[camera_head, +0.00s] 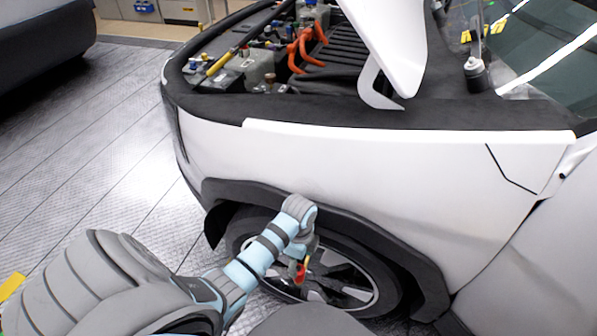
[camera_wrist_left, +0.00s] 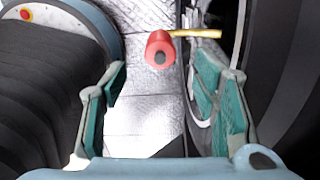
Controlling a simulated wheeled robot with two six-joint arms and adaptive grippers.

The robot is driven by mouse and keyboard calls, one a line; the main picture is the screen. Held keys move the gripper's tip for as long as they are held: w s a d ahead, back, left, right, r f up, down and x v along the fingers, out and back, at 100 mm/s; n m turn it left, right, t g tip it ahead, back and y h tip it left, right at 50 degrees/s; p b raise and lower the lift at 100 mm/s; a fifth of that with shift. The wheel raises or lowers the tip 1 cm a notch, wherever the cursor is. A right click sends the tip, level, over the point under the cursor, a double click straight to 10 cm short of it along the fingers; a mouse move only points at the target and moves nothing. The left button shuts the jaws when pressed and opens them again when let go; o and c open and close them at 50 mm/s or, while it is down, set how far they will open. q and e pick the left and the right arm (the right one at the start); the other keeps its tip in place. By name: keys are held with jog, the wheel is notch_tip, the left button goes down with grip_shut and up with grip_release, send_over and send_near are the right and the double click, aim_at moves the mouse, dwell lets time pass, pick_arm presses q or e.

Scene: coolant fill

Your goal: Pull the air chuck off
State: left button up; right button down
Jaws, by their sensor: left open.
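The air chuck (camera_wrist_left: 160,52) is red with a dark end, and a thin brass stem runs from it to the right, toward the wheel. It also shows as a small red piece (camera_head: 300,272) in front of the wheel (camera_head: 345,283) in the head view. I cannot tell whether the stem sits on a valve. My left gripper (camera_wrist_left: 162,95) is open, its teal-padded fingers apart with nothing gripped. The chuck lies beyond the fingertips, between their lines. In the head view my left gripper (camera_head: 306,247) points down beside the wheel. My right gripper is not in view.
The white car's fender (camera_head: 370,170) and dark wheel arch (camera_head: 380,225) stand close above and beside my left gripper. The hood is up over the engine bay (camera_head: 290,60). Open grey floor (camera_head: 90,150) lies left of the car. Another dark vehicle (camera_head: 45,40) stands at upper left.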

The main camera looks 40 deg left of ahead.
aim_at(299, 269)
pick_arm(q)
notch_tip(299, 269, down, 9)
jog(key=b, duration=0.3)
jog(key=shift+f+b, duration=0.1)
jog(key=shift+b, duration=0.25)
jog(key=c, duration=1.2)
jog(key=o, duration=0.4)
jog(key=shift+c, duration=1.4)
jog(key=shift+r+p, duration=0.4)
jog(key=shift+p, duration=0.05)
